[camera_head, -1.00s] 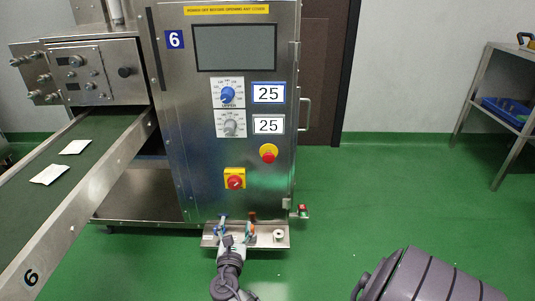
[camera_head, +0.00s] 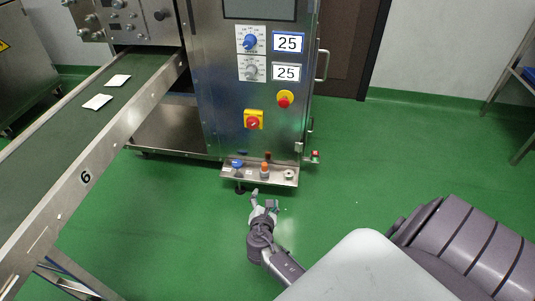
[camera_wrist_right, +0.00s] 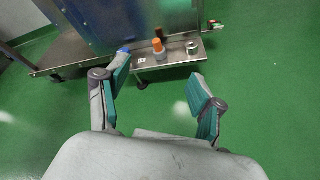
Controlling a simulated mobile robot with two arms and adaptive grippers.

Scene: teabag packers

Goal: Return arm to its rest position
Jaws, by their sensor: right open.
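My right gripper (camera_head: 264,203) is open and empty in the head view, in front of the small steel shelf (camera_head: 232,180) at the foot of the machine. In the right wrist view its two teal-padded fingers (camera_wrist_right: 160,92) are spread, with only green floor between them and the shelf beyond their tips. The steel machine (camera_head: 221,104) numbered 6 stands behind the shelf. On the shelf are an orange-topped item (camera_head: 265,170), a blue-topped item (camera_head: 237,164) and a small round pale item (camera_head: 289,175). The gripper is apart from them. My left gripper is not in view.
A green conveyor belt (camera_head: 60,130) with two white packets (camera_head: 97,101) runs along the left. A steel rack (camera_head: 524,140) stands at the right edge. Green floor (camera_head: 370,150) is clear to the right of the machine. A red emergency button (camera_head: 285,101) sits on the panel.

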